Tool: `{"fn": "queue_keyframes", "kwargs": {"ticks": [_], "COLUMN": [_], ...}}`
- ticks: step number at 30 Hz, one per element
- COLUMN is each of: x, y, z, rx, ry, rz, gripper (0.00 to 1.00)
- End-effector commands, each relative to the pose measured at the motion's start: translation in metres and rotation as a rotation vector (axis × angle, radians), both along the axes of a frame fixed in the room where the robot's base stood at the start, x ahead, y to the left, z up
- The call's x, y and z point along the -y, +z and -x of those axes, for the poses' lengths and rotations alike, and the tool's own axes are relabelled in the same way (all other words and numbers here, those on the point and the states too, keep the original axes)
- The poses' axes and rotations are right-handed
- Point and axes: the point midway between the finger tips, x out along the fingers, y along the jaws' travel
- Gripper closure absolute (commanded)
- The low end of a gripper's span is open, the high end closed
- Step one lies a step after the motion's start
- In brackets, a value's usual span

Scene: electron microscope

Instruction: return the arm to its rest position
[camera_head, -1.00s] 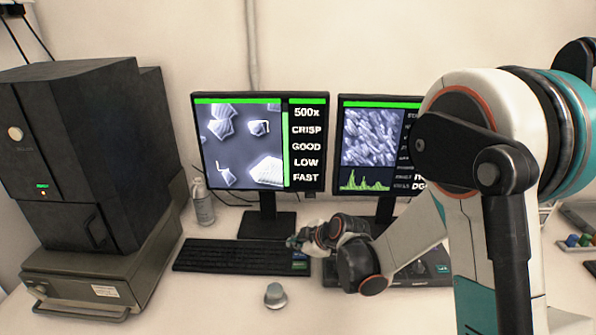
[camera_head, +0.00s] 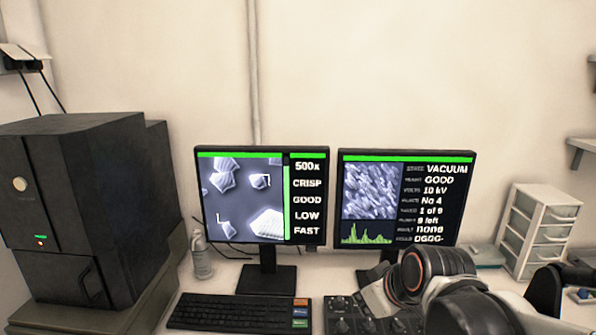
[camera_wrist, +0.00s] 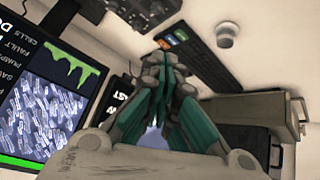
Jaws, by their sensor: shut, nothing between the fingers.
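My arm (camera_head: 440,285) is folded low at the lower right of the head view, in front of the right monitor's base. My gripper (camera_wrist: 165,65) shows in the wrist view, with its grey and teal fingers drawn together and nothing between them. It points over the desk towards the keyboard (camera_wrist: 195,50), apart from it as far as I can tell. I cannot make out the fingers in the head view.
The left monitor (camera_head: 262,195) and right monitor (camera_head: 405,198) stand behind the keyboard. A black microscope cabinet (camera_head: 85,215) is at left, a bottle (camera_head: 201,258) beside it. A control panel (camera_head: 345,318) and drawer unit (camera_head: 540,232) are at right. A small grey knob-like piece (camera_wrist: 225,35) lies on the desk.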

Motion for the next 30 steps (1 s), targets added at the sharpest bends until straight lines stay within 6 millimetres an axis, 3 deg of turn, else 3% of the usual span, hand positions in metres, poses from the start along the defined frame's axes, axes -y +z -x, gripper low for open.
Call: {"fn": "queue_keyframes", "kwargs": {"ticks": [9,15,21,30], "x": [0.041,0.057,0.064,0.064], "y": [0.012,0.009,0.007,0.007], "z": [0.082,0.118,0.132,0.132], "rx": [-0.047,-0.059,-0.062,-0.062], "ry": [-0.294,-0.437,-0.498,-0.500], "rz": [-0.086,-0.129,-0.147,-0.149], "gripper": [1.00,1.00,1.00,1.00]}}
